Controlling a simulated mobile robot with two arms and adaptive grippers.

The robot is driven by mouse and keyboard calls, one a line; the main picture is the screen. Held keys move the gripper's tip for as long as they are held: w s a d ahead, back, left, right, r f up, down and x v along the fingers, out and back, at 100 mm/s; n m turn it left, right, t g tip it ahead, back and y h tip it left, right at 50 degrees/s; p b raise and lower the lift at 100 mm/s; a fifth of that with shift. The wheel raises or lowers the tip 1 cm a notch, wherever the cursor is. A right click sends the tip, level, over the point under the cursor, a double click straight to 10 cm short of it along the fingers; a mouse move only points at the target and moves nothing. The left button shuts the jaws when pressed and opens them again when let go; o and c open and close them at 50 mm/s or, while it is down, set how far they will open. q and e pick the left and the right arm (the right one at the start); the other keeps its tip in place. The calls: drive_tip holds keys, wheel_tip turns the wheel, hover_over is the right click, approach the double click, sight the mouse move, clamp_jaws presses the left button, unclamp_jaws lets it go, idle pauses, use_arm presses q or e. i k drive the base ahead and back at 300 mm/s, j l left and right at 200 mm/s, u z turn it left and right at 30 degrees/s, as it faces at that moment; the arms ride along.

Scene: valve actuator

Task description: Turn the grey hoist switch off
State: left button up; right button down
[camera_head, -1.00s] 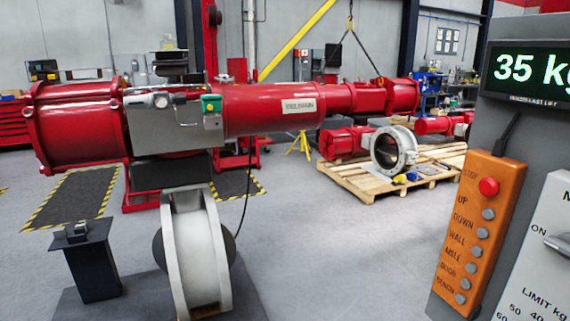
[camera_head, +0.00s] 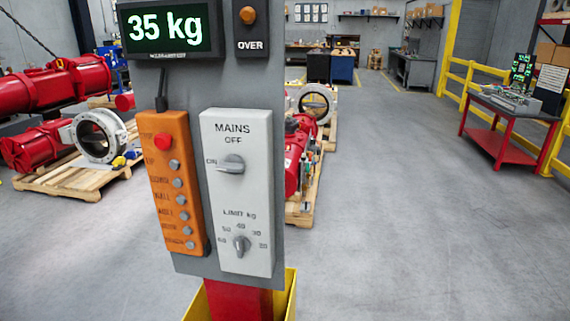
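The grey hoist switch is the rotary MAINS knob (camera_head: 231,165) on the upper part of a light grey box (camera_head: 243,195). The box is on the front of a grey control panel (camera_head: 189,90). OFF is printed above the knob and ON to its left. The knob's handle lies roughly level, towards ON. A second grey knob (camera_head: 241,245), labelled LIMIT kg, sits lower on the same box. Neither of my grippers shows in the head view.
An orange push-button box (camera_head: 175,185) with a red STOP button (camera_head: 163,142) is left of the grey box. A display (camera_head: 170,29) reads 35 kg. The panel stands on a red post (camera_head: 238,300). Open floor lies to the right, before a red table (camera_head: 508,130).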

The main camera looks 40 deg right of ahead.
sight(234, 164)
drive_tip(key=z, duration=0.9)
